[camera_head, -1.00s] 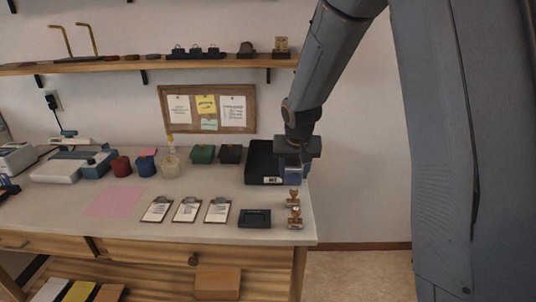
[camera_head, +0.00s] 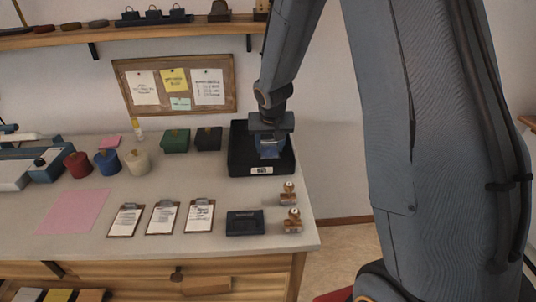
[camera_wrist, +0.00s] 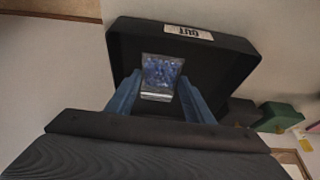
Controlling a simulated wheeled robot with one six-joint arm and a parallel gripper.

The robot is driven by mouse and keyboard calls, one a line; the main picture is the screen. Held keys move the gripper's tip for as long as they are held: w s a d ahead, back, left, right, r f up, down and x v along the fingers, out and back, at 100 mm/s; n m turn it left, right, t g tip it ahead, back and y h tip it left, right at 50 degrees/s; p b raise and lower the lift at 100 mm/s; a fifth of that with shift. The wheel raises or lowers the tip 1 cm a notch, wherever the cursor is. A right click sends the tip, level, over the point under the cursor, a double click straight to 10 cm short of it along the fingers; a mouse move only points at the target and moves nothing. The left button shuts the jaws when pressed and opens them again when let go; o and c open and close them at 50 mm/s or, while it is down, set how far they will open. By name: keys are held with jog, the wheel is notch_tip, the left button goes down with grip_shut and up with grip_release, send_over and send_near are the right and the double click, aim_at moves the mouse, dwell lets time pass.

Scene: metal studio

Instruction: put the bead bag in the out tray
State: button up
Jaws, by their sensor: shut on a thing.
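The bead bag (camera_wrist: 161,75) is a small clear bag of blue beads. It shows between my gripper's fingers in the wrist view, and as a blue patch (camera_head: 270,150) under my gripper in the head view. My gripper (camera_head: 269,142) is shut on the bag, with its fingers (camera_wrist: 160,98) on either side of it. The out tray (camera_head: 238,164) is black, with a white label on its front wall; the label reads OUT in the wrist view (camera_wrist: 236,62). The bag is over the tray's inside. I cannot tell whether it touches the floor.
A dark box (camera_head: 208,139) and a green box (camera_head: 176,141) stand left of the tray. Two wooden stamps (camera_head: 291,220) and a black pad (camera_head: 245,223) lie in front. Several clipboards (camera_head: 163,218) lie further left. A corkboard (camera_head: 175,87) hangs behind.

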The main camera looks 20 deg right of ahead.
aim_at(270, 151)
jog(key=shift+f+b, duration=0.55)
jog(key=shift+f, duration=1.55)
jog(key=shift+f, duration=0.1)
jog(key=o, duration=1.1)
jog(key=shift+s+r, duration=0.1)
jog(key=shift+r, duration=0.4)
jog(key=d+v, duration=0.1)
jog(key=v, duration=1)
jog(key=s+g, duration=0.1)
jog(key=s, duration=0.7)
jog(key=s+f+n+g, duration=0.1)
jog(key=s, duration=0.6)
jog(key=s+a+f+n+g, duration=0.1)
jog(key=s+g, duration=0.1)
jog(key=s, duration=0.6)
jog(key=shift+s+y, duration=0.35)
jog(key=shift+y, duration=0.05)
